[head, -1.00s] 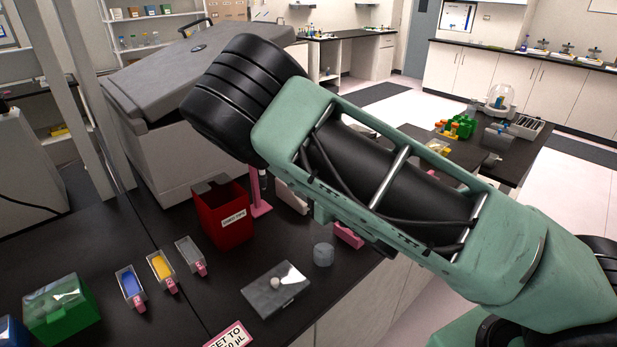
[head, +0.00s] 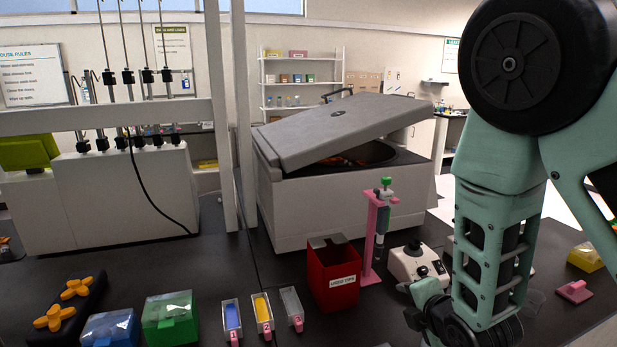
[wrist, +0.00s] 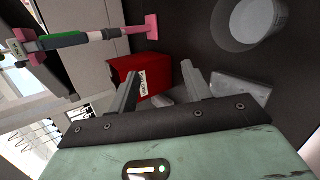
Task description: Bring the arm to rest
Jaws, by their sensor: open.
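My arm, pale green with black joints, fills the right side of the head view and bends down over the bench. Beyond the fingers are a red bin (wrist: 127,68) and part of the dark bench top. The red bin (head: 333,280) also stands upright on the bench in the head view, left of my arm.
A pink stand (head: 370,238) with a pipette and a white device (head: 417,263) stand close to my arm. A large grey centrifuge (head: 300,210) with a raised lid is behind. Three small troughs (head: 263,312) and a green box (head: 170,318) line the front. A clear cup (wrist: 262,18) shows in the wrist view.

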